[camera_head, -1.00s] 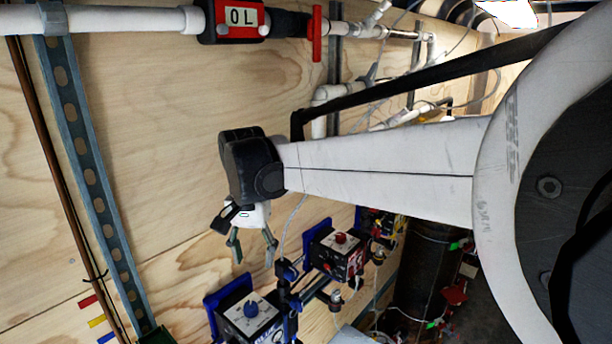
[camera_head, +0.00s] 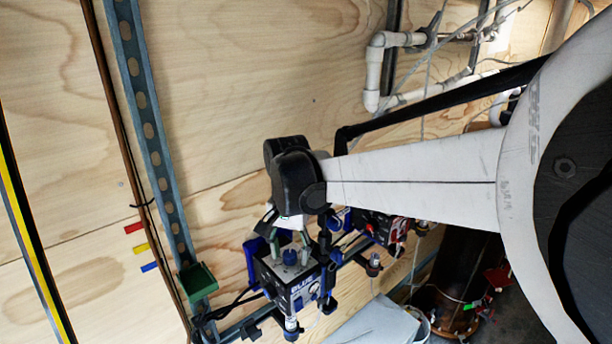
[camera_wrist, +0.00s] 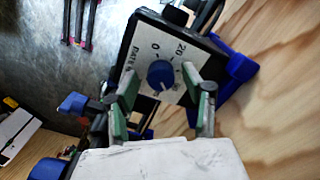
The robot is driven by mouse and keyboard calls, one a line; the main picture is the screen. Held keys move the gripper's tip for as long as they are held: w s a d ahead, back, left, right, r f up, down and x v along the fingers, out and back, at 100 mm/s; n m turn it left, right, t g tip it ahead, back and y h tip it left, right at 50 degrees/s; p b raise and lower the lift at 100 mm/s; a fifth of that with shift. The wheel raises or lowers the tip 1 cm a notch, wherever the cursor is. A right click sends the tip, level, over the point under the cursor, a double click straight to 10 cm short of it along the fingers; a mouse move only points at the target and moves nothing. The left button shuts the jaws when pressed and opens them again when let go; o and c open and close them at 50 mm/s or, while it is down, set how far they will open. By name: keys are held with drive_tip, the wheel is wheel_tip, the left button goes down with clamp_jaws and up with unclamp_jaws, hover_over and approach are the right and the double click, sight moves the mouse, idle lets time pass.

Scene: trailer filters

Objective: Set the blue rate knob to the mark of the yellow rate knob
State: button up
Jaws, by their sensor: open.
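The blue rate knob (camera_wrist: 160,74) sits on the white dial plate (camera_wrist: 146,52) of the blue pump, with printed marks around it. In the head view the blue knob (camera_head: 290,257) shows on top of the dark pump box (camera_head: 308,283). My gripper (camera_wrist: 163,98) is open, its green-padded fingers on either side of the knob in the picture; I cannot tell whether they touch it. In the head view my gripper (camera_head: 291,246) hangs over the dial. The red pump (camera_head: 385,226) is partly hidden behind my wrist. The yellow rate knob is not visible.
Blue brackets and clamps (camera_wrist: 240,68) stand close beside the pump. A green box (camera_head: 197,280) sits on a metal rail (camera_head: 150,120) to the left. Red, yellow and blue tags (camera_head: 141,248) are on the plywood wall. White pipes (camera_head: 374,70) run at upper right.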

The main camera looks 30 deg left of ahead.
drive_tip(key=shift+s+a, duration=0.1)
drive_tip(key=shift+s, duration=0.15)
